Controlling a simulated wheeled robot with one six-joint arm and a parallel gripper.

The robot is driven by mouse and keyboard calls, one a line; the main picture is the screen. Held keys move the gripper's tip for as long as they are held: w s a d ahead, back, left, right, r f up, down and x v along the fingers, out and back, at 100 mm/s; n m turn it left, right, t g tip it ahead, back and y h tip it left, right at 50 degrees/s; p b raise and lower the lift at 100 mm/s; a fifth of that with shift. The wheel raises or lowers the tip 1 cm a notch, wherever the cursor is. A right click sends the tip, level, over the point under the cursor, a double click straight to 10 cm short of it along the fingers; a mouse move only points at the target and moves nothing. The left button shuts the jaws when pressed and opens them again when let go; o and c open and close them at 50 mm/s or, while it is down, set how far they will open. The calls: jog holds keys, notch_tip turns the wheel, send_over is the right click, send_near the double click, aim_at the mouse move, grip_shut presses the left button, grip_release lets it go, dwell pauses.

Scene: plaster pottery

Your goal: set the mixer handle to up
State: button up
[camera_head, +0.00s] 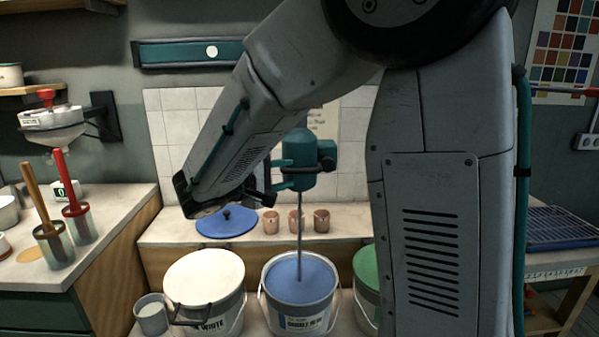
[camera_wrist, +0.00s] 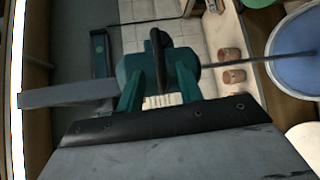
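The mixer (camera_head: 299,158) is a teal motor body with a thin grey shaft running down into a blue-filled bucket (camera_head: 299,295). In the wrist view the mixer (camera_wrist: 186,62) appears turned sideways, its shaft pointing right. Its dark handle (camera_wrist: 158,45) is a narrow loop lying crosswise to the shaft; in the head view a dark part (camera_head: 328,164) shows at the body's right side. My gripper (camera_head: 280,175) is at the body's left. In the wrist view its two teal fingers (camera_wrist: 158,85) are apart, with the handle seen between them. Contact cannot be told.
A white bucket (camera_head: 205,285) and a green one (camera_head: 366,275) flank the blue bucket. A blue lid (camera_head: 227,223) and several copper cups (camera_head: 295,220) stand on the shelf behind. My arm hides much of the right side.

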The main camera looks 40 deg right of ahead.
aim_at(296, 171)
jog(key=x, duration=0.5)
jog(key=shift+d+f, duration=0.1)
jog(key=shift+d, duration=0.25)
grip_shut()
